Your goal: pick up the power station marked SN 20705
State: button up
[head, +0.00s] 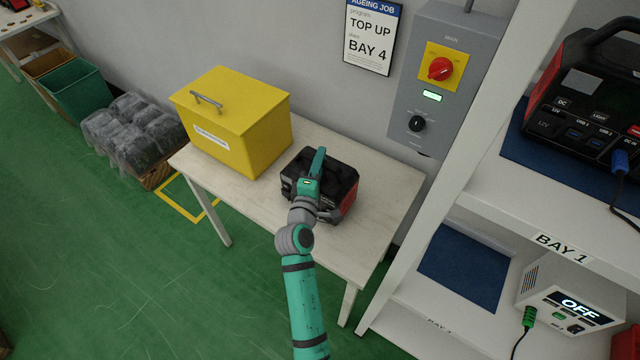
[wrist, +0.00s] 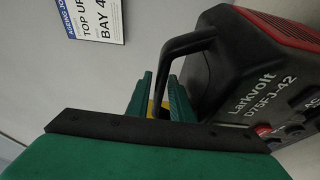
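A black power station with red sides (head: 345,200) stands on the pale table under my gripper. In the wrist view its side (wrist: 250,75) reads "Larkvolt D75FJ-42"; no serial number is readable. Its black handle (wrist: 190,42) runs down between the green fingers of my gripper (wrist: 160,98). The fingers stand apart, one on each side of the handle, with a little yellow showing in the gap. In the head view my gripper (head: 317,165) is at the top of the power station and hides part of its handle.
A yellow lidded box (head: 245,135) stands to the left on the same table (head: 385,185). A grey switch box (head: 445,75) and a "TOP UP BAY 4" notice (head: 372,38) are on the wall behind. A white shelf at right holds another power station (head: 590,105) and a charger (head: 570,300).

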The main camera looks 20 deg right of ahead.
jog(key=shift+a, duration=0.15)
jog(key=shift+s, duration=0.1)
grip_shut()
dwell(1.1)
